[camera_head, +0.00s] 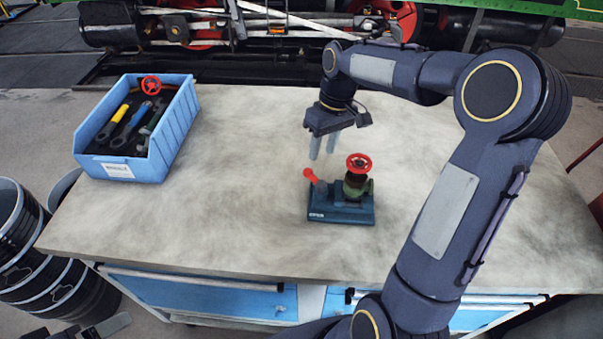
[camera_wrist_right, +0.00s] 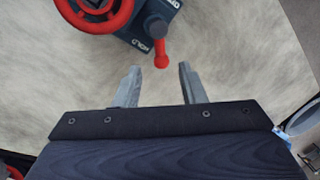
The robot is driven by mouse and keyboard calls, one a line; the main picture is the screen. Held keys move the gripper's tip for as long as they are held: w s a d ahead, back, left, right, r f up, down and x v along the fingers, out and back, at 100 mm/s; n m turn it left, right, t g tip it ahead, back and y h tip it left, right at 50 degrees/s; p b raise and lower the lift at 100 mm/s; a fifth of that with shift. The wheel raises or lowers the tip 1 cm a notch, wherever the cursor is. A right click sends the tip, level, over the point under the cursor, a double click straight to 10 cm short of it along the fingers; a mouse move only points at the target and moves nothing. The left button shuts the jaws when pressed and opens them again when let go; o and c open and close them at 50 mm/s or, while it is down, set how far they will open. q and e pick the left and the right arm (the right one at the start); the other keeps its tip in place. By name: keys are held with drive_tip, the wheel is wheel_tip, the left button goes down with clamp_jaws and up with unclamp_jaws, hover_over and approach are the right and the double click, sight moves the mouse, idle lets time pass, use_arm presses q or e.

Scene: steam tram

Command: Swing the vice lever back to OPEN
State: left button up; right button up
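The vice (camera_head: 342,208) stands on the workbench, a dark blue block with a green part and a red handwheel (camera_head: 359,163) on top. Its lever, with a red knob (camera_head: 310,175), sticks out at the left side. In the right wrist view the lever knob (camera_wrist_right: 161,58) lies just beyond the fingertips, beside a label that seems to read HOLD; another label is cut off at the top edge. My right gripper (camera_head: 323,148) is open and empty above and behind the lever, apart from it. A dark and grey part at the lower left seems to be my left gripper (camera_head: 100,328); its fingers are unclear.
A blue bin (camera_head: 170,137) with several tools and a red wheel stands at the bench's back left. The bench top (camera_head: 240,190) around the vice is clear. Dark drums (camera_head: 20,235) stand on the floor at left. Locomotive parts run behind the bench.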

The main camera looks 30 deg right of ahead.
sight(314, 176)
drive_tip(key=f, duration=0.2)
drive_tip(key=a+f, duration=0.1)
drive_tip(key=f, duration=0.5)
drive_tip(key=shift+w+a, duration=0.1)
drive_tip(key=shift+a, duration=0.2)
clamp_jaws()
